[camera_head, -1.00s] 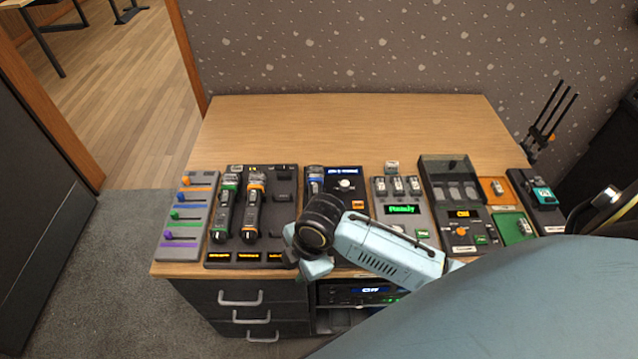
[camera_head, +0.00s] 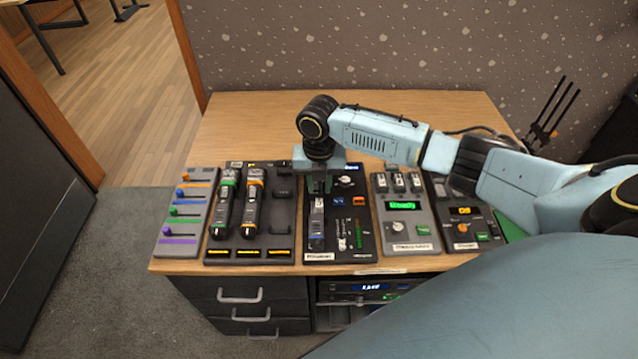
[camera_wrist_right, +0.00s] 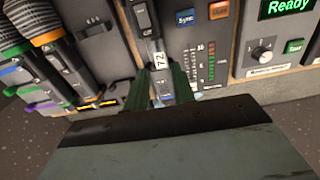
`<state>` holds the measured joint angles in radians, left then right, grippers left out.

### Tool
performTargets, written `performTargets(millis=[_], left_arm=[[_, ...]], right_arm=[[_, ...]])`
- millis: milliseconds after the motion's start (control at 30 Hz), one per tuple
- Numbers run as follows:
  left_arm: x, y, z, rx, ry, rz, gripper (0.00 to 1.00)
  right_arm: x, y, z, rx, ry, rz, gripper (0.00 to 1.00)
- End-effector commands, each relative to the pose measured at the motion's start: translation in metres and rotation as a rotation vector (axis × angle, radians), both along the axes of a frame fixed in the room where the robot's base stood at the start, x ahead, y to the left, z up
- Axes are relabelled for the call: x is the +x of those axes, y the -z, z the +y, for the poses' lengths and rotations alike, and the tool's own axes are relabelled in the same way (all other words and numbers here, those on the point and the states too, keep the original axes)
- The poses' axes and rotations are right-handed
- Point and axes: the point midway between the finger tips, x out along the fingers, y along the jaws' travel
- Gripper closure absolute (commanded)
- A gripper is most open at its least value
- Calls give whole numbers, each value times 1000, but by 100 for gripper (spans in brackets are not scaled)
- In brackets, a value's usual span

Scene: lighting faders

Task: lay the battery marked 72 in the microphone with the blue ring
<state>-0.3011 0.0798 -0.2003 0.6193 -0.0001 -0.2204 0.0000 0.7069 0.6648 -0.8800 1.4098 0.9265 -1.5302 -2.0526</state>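The microphone with the blue ring (camera_head: 317,228) lies in the dark panel at the middle of the desk, its far end hidden by my right gripper. In the right wrist view, the battery marked 72 (camera_wrist_right: 159,60) shows its white label between my fingertips and seems to lie in the microphone's body; how deep it sits I cannot tell. My right gripper (camera_head: 319,186) points down over the microphone. Its green fingers (camera_wrist_right: 160,68) stand apart with a gap on each side of the battery. My left gripper is not in view.
To the left, two microphones with green (camera_head: 226,200) and orange (camera_head: 252,205) rings lie in a tray beside the fader panel (camera_head: 185,215). To the right are a charger reading Ready (camera_head: 402,206) and a tester (camera_head: 463,211). The desk behind is clear; my right arm crosses its right side.

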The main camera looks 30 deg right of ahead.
Motion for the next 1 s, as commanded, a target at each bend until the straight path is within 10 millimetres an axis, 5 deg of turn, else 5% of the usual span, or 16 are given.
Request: performTargets(millis=[267,533,867,1000], left_arm=[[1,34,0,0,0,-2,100],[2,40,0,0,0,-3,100],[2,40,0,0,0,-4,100],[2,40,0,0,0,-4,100]], right_arm=[[-1,29,0,-1,1,1,75],[0,53,0,-1,3,-1,75],[0,56,1,0,2,-1,75],[0,56,1,0,2,-1,89]])
